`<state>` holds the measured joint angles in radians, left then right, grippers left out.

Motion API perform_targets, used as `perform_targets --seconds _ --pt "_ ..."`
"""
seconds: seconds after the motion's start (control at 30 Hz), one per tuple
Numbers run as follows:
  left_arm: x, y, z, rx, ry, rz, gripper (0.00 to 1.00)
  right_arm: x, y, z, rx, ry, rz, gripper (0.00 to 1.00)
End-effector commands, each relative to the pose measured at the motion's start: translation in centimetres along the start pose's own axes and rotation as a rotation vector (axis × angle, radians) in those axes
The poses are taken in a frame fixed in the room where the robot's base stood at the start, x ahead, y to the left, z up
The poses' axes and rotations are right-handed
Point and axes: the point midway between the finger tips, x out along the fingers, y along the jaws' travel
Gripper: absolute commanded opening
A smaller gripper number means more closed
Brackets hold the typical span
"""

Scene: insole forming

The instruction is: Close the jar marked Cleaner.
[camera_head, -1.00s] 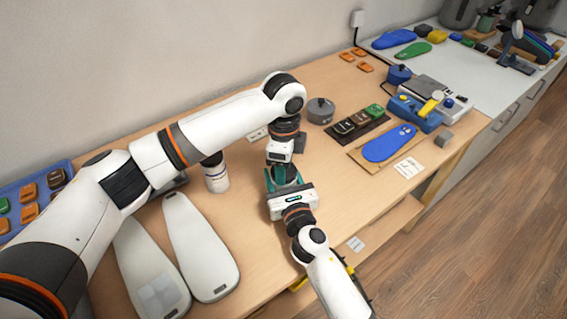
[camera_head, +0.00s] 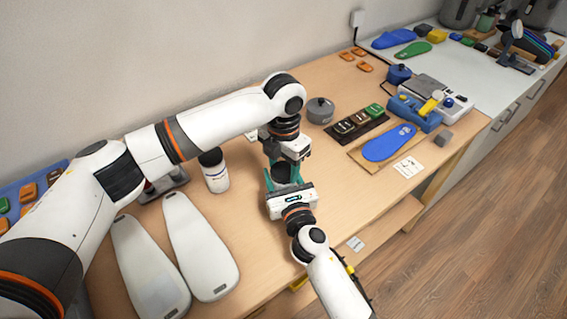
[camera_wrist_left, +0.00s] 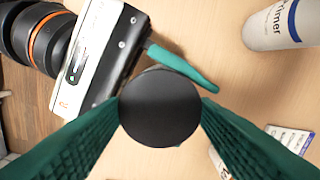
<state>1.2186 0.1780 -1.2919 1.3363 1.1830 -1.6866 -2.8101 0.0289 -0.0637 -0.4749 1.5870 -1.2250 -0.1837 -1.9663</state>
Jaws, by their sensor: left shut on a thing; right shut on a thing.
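A black round lid (camera_wrist_left: 158,108) sits between the green fingers of my left gripper (camera_wrist_left: 160,125), which is shut on it from above. In the head view the dark lid (camera_head: 287,171) shows between the two grippers. My right gripper (camera_head: 284,184) comes from the front and is shut on the jar body beneath, mostly hidden by the lid and fingers. One green finger of it also shows beside the lid in the left wrist view. The Cleaner marking is not visible, and I cannot tell how far the lid is seated.
A white jar marked Primer (camera_wrist_left: 285,25) with a dark lid stands nearby, also in the head view (camera_head: 215,172). Two pale shoe-shaped plates (camera_head: 200,245) lie at the left front. A grey pot (camera_head: 320,110) and a blue insole (camera_head: 390,143) lie to the right.

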Motion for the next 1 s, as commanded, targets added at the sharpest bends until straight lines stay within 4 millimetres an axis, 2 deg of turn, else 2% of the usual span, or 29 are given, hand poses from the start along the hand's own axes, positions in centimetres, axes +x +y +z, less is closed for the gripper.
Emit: perform_targets --seconds 0.13,0.43,0.47,0.57,0.87,1.0 --pt "-0.1 0.0 -0.1 0.104 0.003 -0.001 0.33 -0.1 0.0 0.2 0.000 -0.004 0.001 0.00" --pt "-0.2 0.0 -0.1 0.114 0.003 -0.001 0.33 -0.1 0.0 0.2 0.000 -0.004 0.001 0.00" --pt "-0.2 0.0 -0.1 0.114 0.003 -0.001 0.59 -0.1 0.0 0.2 0.000 -0.004 0.001 0.00" --pt "-0.1 0.0 -0.1 0.113 0.002 -0.001 0.75 -0.1 0.0 0.2 0.000 -0.004 0.001 0.00" --pt "-0.1 0.0 0.0 0.112 0.001 -0.001 0.75 -0.1 0.0 0.2 0.000 -0.004 0.000 0.00" --pt "-1.2 0.0 -0.1 0.112 0.002 -0.002 0.75 -0.1 0.0 0.2 0.000 -0.004 0.000 0.00"
